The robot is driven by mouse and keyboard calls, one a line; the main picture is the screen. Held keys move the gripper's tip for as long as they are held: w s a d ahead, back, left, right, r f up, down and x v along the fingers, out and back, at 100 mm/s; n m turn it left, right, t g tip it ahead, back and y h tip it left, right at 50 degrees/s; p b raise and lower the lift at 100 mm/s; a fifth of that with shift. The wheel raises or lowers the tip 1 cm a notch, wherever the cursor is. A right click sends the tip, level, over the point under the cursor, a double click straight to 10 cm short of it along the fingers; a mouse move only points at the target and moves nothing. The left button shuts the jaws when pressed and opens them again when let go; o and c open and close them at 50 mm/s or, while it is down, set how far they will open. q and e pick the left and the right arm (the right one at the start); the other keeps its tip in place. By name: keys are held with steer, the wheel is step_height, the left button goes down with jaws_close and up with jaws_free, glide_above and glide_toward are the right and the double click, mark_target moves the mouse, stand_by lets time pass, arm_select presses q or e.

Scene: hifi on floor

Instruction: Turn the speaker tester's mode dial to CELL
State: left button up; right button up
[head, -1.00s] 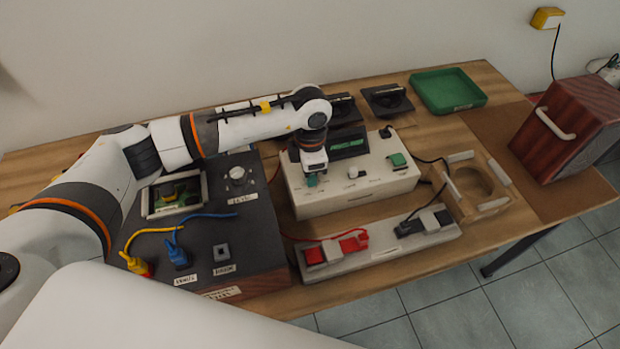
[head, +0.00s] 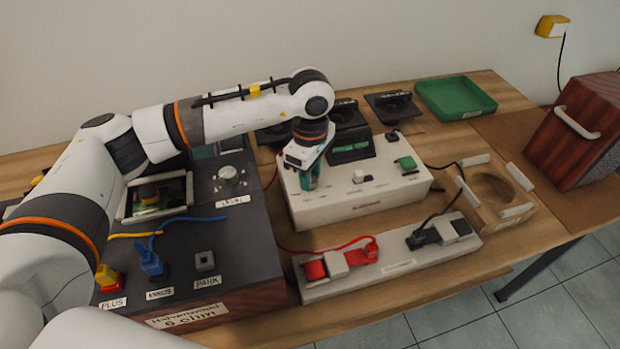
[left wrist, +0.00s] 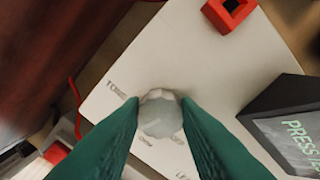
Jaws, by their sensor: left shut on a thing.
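The speaker tester appears to be the white box (head: 390,190) in the middle of the table. My left gripper (head: 309,181) points down at the left part of its top. In the left wrist view, the green fingers (left wrist: 160,130) are shut on a pale faceted dial (left wrist: 160,112), one on each side. Small printed labels surround the dial; one starts with "TO", but most are cut off or blurred. I cannot tell which label the dial points to. In the head view the gripper hides the dial. My right gripper is not in view.
A dark console (head: 225,255) with plugs stands left. A strip with red and black clips (head: 395,267) lies in front. A green tray (head: 455,97) stands behind.

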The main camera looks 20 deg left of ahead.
arm_select(q)
steer(key=shift+w+r, duration=0.1)
stand_by(0.5)
steer(key=o, duration=1)
step_height(320, 180, up, 12)
steer(key=shift+f+b, duration=0.1)
steer(key=shift+b, duration=0.55)
